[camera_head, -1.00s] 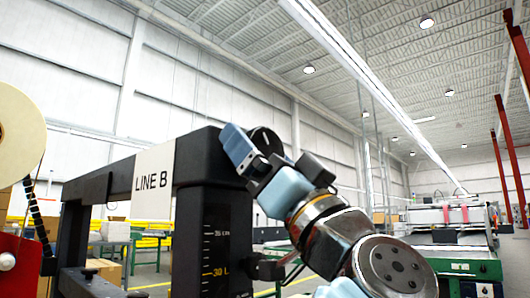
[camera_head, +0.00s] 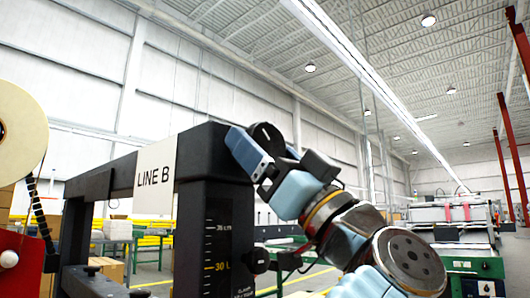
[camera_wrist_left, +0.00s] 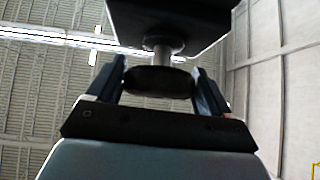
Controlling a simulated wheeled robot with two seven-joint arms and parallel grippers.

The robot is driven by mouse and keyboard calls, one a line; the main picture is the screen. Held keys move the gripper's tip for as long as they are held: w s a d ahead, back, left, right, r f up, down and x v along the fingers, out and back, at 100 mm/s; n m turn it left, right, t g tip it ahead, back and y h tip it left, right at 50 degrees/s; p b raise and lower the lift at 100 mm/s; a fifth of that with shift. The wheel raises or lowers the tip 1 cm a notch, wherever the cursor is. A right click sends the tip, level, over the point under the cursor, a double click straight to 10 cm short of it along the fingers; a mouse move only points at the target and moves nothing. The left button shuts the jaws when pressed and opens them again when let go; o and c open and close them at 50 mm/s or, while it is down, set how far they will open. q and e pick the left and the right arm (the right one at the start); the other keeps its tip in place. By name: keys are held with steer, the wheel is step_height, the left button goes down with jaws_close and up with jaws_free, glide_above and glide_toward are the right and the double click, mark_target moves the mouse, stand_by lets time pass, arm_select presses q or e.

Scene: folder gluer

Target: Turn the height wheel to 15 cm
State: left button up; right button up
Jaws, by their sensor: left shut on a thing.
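The black machine post (camera_head: 203,150) carries a white "LINE B" sign (camera_head: 156,177) and a height scale (camera_head: 210,255) with a yellow mark reading 30; the upper numeral is hard to read. The round dark height wheel (camera_head: 266,138) is at the upper right of the post. My left gripper (camera_head: 256,152) is at the wheel. In the left wrist view, the wheel (camera_wrist_left: 157,82) hangs on a short metal shaft under a black block, and the fingers of my left gripper (camera_wrist_left: 158,88) are shut on its two sides. My right gripper is not in view.
A dark knob (camera_head: 257,260) sticks out right of the scale. A large cream roll (camera_head: 18,135) and a red panel (camera_head: 20,262) stand at the left. A green and grey machine (camera_head: 455,240) stands at the back right.

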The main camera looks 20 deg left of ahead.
arm_select(q)
steer(key=n+g, duration=0.5)
steer(key=shift+w+r+y+p, duration=0.1)
steer(key=shift+y+p, duration=0.2)
steer(key=shift+p, duration=0.05)
steer(key=shift+n+g+h+p, duration=0.4)
steer(key=shift+n+g+p, duration=0.1)
steer(key=shift+n+g, duration=1.6)
steer(key=shift+n, duration=0.4)
steer(key=o, duration=1)
steer(key=shift+c, duration=0.2)
steer(key=shift+d, duration=0.1)
steer(key=s+b+v, duration=0.1)
steer(key=b+v, duration=0.1)
steer(key=v, duration=1.1)
steer(key=shift+w+d+f, duration=0.25)
steer(key=shift+w+d, duration=0.05)
steer(key=shift+w, duration=0.15)
